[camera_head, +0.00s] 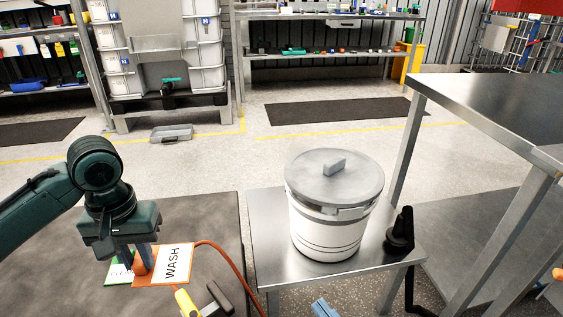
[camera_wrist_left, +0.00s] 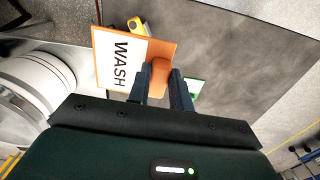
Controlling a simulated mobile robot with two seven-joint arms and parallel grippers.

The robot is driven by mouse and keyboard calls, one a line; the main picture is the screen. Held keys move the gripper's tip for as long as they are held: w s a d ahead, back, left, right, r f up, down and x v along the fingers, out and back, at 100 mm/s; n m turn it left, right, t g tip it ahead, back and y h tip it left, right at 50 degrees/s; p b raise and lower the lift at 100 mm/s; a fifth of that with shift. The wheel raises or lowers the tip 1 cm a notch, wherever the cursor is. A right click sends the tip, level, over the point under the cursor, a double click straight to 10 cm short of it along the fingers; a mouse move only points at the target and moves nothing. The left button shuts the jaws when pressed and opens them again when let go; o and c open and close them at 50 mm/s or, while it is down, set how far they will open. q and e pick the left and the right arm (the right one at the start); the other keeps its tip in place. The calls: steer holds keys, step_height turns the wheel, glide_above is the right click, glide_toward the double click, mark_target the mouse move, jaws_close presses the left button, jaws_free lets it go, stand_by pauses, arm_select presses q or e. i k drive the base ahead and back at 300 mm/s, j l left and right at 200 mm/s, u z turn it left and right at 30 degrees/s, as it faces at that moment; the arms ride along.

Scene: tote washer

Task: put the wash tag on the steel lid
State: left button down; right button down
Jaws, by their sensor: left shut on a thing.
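The wash tag (camera_head: 172,264) is an orange plate with a white face reading WASH, over the dark table at the lower left. My left gripper (camera_head: 142,264) points down and is shut on its orange tab; the left wrist view shows the fingers (camera_wrist_left: 163,82) on either side of that tab. I cannot tell whether the tag touches the table. The steel lid (camera_head: 342,188) is round and grey with a raised handle, closed on a white bucket (camera_head: 325,235) to the right. The lid's top is bare.
A green tag (camera_head: 118,270) lies partly hidden behind the fingers. A yellow-handled tool (camera_head: 186,303) and an orange-red cord (camera_head: 232,262) lie near the wash tag. A black nozzle-like object (camera_head: 400,232) stands right of the bucket on the steel table (camera_head: 275,262). A gap separates the two tables.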

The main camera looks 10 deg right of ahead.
mark_target(344, 185)
steer(key=l+z, duration=0.15)
steer(key=z, duration=0.35)
steer(key=i+l+z, duration=0.1)
steer(key=z, duration=0.35)
steer(key=i+l, duration=0.6)
steer(key=i, duration=0.15)
